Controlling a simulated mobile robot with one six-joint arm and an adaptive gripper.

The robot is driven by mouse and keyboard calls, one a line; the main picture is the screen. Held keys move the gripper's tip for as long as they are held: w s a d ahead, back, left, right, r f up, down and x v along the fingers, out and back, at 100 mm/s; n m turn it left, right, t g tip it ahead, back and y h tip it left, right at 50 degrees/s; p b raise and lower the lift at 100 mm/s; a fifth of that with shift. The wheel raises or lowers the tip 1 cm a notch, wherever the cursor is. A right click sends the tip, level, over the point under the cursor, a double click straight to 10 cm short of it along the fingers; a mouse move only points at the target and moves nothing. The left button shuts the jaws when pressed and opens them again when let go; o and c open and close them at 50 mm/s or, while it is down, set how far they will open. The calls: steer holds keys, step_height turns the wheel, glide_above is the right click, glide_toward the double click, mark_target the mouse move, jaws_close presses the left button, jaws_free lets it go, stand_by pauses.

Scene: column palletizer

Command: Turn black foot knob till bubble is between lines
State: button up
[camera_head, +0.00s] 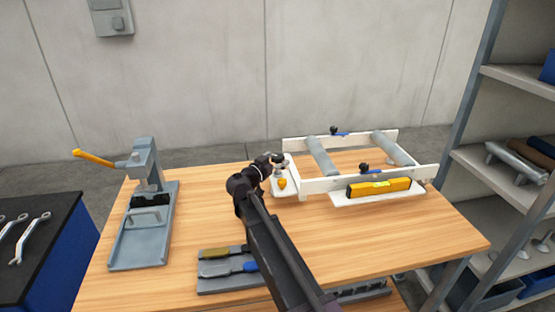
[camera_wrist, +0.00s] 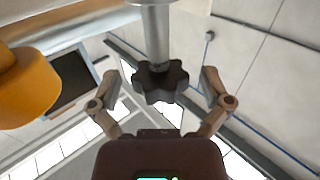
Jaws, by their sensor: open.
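The black foot knob (camera_wrist: 160,82) is star-shaped and sits at the end of a silver post. In the wrist view it lies between the two spread fingers of my gripper (camera_wrist: 160,78), with a gap on each side. My gripper (camera_head: 268,162) is open and holds nothing. In the head view it is at the left end of the white roller frame (camera_head: 318,186), where it partly hides the knob. The yellow spirit level (camera_head: 360,190) lies along the frame's front side. Its greenish vial (camera_head: 381,184) shows, but the bubble is too small to read.
An orange knob (camera_head: 283,184) stands close beside the foot post; it looms at left in the wrist view (camera_wrist: 25,88). A grey press (camera_head: 143,235) stands at left on the wooden table (camera_head: 400,245). A tool tray (camera_head: 225,285) lies in front. Shelves (camera_head: 510,165) stand at right.

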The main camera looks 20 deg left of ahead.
steer(key=c, duration=1.2)
steer(key=shift+o, duration=0.2)
steer(key=shift+d+y, duration=0.1)
steer(key=shift+y, duration=0.2)
steer(key=shift+n+t+y, duration=0.3)
steer(key=shift+n+y, duration=1.4)
steer(key=shift+y, duration=0.6)
steer(key=shift+w, duration=0.1)
